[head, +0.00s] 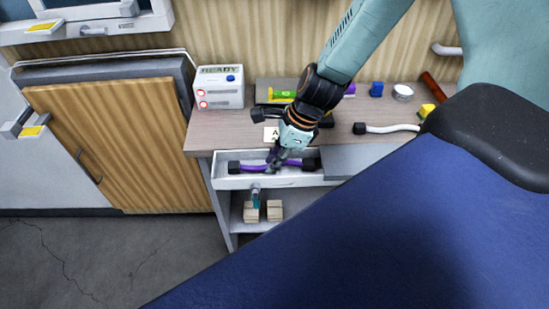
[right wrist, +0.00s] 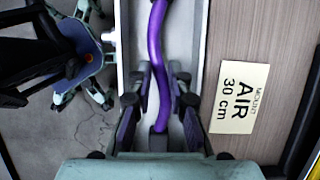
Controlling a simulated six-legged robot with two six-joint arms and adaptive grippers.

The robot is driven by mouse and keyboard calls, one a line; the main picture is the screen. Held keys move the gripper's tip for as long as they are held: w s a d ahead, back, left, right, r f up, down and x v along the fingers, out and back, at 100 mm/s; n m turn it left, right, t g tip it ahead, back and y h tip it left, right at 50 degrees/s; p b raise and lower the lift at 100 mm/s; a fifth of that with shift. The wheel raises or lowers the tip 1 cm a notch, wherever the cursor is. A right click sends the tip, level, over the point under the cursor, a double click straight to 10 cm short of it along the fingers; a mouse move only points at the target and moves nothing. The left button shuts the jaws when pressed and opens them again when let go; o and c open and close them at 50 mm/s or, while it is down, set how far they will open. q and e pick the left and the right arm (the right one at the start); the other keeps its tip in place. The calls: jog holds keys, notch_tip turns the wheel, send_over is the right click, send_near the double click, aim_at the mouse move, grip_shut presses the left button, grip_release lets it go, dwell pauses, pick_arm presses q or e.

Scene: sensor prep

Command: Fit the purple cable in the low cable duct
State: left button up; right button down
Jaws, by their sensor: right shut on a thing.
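The purple cable (head: 247,169) has black end pieces and lies along an open white drawer-like tray (head: 222,183) at the bench front. My right gripper (head: 276,163) reaches down into this tray and is shut on the cable near its middle. In the right wrist view the cable (right wrist: 155,40) runs down between the fingers of my gripper (right wrist: 160,100). A low grey fixture with a yellow tag (head: 34,131) is at the far left, and I cannot tell whether it is the low cable duct. My left gripper is not in view.
The bench top (head: 222,133) holds a READY box (head: 218,88), a white cable (head: 390,128) and small coloured parts. An AIR card (right wrist: 239,97) lies beside the tray. Wooden blocks (head: 274,212) sit on the shelf below. A wooden panel (head: 120,140) stands left; the floor there is clear.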

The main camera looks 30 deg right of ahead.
jog(key=shift+f, duration=0.15)
jog(key=shift+f+b, duration=0.5)
jog(key=shift+b, duration=0.1)
dwell(0.5)
jog(key=c, duration=0.8)
grip_release()
jog(key=shift+o, duration=0.2)
jog(key=shift+r, duration=0.15)
jog(key=shift+r+p, duration=3.45)
jog(key=shift+p, duration=0.3)
jog(key=shift+f, duration=0.1)
